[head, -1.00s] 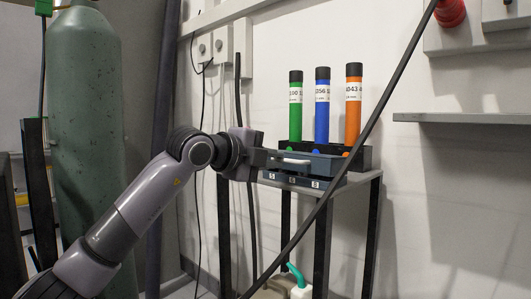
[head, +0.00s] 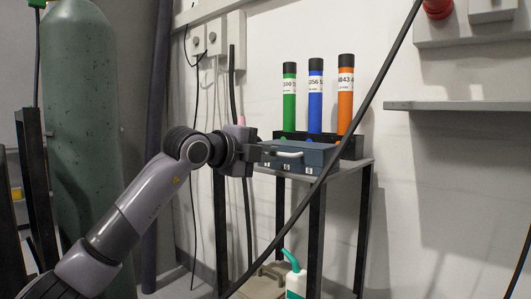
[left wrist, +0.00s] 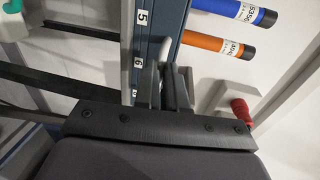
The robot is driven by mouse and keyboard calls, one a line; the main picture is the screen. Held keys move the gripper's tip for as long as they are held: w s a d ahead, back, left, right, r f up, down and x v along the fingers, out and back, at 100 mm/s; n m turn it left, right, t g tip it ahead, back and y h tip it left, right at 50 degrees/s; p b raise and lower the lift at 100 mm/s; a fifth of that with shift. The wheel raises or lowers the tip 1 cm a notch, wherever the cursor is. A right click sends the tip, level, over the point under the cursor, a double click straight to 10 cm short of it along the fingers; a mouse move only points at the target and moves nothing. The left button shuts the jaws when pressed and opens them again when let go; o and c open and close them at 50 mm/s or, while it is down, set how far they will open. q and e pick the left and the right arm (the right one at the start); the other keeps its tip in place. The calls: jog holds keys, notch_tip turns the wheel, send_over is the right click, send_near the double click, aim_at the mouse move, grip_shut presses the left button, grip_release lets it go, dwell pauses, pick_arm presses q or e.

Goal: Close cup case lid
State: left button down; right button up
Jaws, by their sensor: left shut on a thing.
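The blue-grey case (head: 318,160) sits on a small dark-legged table, with numbered labels along its front. Its lid has a white bar handle (head: 288,155). My left gripper (head: 264,153) reaches in from the left at the handle's left end. In the left wrist view my left gripper's fingers (left wrist: 165,85) are shut on the white handle (left wrist: 164,48), which shows just beyond them. The numbered front edge of the case (left wrist: 139,50) runs beside them. I cannot tell whether the lid is fully down. My right gripper is not in view.
Green (head: 289,100), blue (head: 315,95) and orange (head: 345,95) capped tubes stand upright in a black rack (head: 352,147) behind the case. A black cable crosses diagonally in front. A large green gas cylinder (head: 85,140) stands left. A wall shelf (head: 460,106) is at right.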

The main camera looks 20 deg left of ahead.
pick_arm(q)
notch_tip(320, 180, down, 3)
jog(key=shift+w+d+r+g, duration=0.1)
jog(key=shift+d+r+g, duration=0.05)
jog(key=shift+g, duration=0.25)
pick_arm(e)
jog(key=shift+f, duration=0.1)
pick_arm(q)
jog(key=c, duration=1.2)
grip_release()
jog(key=v, duration=0.7)
jog(key=shift+s+r+p, duration=0.25)
jog(key=shift+r+p, duration=0.2)
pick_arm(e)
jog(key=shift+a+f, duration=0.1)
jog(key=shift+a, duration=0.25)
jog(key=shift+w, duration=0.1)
